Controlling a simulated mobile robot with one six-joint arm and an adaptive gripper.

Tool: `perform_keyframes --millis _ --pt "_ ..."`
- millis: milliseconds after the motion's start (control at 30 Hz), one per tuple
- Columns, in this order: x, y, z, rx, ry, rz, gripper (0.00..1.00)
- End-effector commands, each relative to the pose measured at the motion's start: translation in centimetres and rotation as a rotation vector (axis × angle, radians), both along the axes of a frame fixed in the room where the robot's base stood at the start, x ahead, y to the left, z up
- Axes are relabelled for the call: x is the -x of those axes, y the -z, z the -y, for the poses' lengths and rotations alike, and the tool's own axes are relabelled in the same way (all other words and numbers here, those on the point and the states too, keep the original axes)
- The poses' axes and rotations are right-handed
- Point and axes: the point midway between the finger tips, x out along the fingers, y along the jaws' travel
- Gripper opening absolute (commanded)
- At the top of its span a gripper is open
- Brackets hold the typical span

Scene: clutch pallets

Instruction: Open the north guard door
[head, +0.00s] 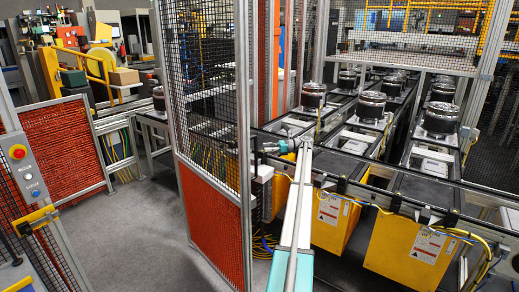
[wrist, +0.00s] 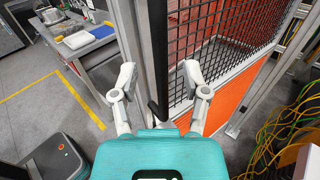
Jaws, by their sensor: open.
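A guard door panel (head: 212,215), with dark mesh above and an orange lower sheet in a grey frame, stands at the centre-left of the head view. Floor shows open to its left. In the wrist view a mesh panel with an orange lower sheet (wrist: 222,107) fills the right half; it appears to be the same door. A black vertical bar, like a handle (wrist: 155,65), runs along its grey upright. My gripper (wrist: 158,78) is open, one finger on each side of this bar; contact cannot be told. In the head view my gripper (head: 277,147) is beside the door's right edge.
A button post with a red stop button (head: 18,152) stands at left. Conveyors with dark round clutches (head: 440,118) and yellow boxes (head: 405,240) fill the right. Yellow cables (wrist: 275,135) lie on the floor right. A bench (wrist: 95,50) stands at upper left.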

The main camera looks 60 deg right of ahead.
Motion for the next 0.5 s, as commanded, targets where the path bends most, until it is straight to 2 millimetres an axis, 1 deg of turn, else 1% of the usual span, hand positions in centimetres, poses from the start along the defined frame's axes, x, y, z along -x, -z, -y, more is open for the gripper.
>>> perform_keyframes --millis 33,200,300,500 --pt "0.8 0.0 0.8 0.0 0.003 0.0 0.6" --pt "2.9 0.0 2.5 0.0 0.002 0.0 0.6" --pt "3.7 0.0 3.3 0.0 0.002 0.0 0.6" --pt "4.9 0.0 4.1 0.0 0.001 0.0 0.6"
